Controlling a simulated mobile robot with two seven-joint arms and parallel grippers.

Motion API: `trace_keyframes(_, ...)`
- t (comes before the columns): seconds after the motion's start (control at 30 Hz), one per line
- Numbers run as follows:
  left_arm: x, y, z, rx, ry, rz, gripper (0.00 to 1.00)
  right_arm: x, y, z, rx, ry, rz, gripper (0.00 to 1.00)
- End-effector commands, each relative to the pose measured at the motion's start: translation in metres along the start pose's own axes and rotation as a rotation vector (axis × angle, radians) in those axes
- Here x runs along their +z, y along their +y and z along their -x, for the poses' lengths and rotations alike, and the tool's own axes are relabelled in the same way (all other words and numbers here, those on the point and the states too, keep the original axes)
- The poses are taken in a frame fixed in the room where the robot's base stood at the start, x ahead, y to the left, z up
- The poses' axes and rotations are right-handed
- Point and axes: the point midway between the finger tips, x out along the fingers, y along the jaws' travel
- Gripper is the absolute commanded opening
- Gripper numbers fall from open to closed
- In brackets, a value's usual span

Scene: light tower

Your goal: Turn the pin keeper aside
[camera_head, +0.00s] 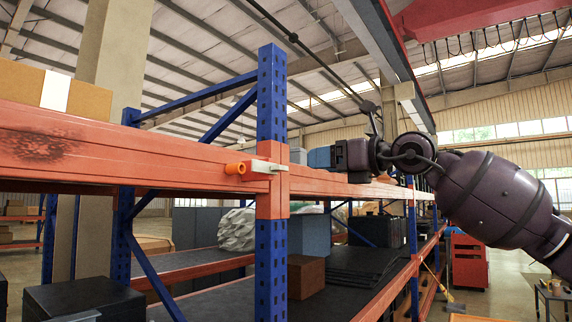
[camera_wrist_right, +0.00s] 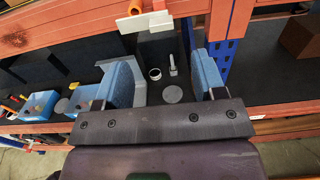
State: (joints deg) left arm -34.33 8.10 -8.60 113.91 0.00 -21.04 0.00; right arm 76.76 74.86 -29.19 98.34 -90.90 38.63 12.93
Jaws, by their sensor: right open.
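The pin keeper (camera_head: 266,167) is a small pale metal plate on the front of the orange beam joint. It lies roughly level, next to an orange pin (camera_head: 236,168) that sticks out to its left. In the right wrist view, the keeper (camera_wrist_right: 145,22) shows at the top, with the orange pin (camera_wrist_right: 135,7) above it. My right gripper (camera_head: 309,156) is just right of the joint in the head view, apart from the keeper. Its blue-padded fingers (camera_wrist_right: 163,68) are spread with nothing held between them. My left gripper is not in view.
A blue perforated upright (camera_head: 271,100) and a long orange beam (camera_head: 120,150) frame the joint. A brown box (camera_head: 306,277) stands on the dark shelf behind. The wrist view shows blue bins (camera_wrist_right: 38,105) at left and small metal parts (camera_wrist_right: 172,66) beyond the fingers.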

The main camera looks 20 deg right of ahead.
Motion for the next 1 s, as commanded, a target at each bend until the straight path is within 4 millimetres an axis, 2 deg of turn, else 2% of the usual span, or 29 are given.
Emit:
trace_keyframes(0.3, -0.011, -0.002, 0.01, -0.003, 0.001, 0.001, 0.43, 0.003, 0.002, -0.054, 0.004, -0.002, -0.001, 0.64)
trace_keyframes(0.5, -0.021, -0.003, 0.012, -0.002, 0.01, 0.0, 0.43, 0.002, 0.001, -0.081, 0.003, -0.002, -0.001, 0.64)
trace_keyframes(0.7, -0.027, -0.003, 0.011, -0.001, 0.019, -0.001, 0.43, 0.0, 0.001, -0.093, 0.003, -0.001, 0.0, 0.64)
trace_keyframes(1.0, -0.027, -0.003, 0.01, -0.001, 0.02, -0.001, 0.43, -0.001, 0.001, -0.094, 0.003, -0.001, 0.0, 0.64)
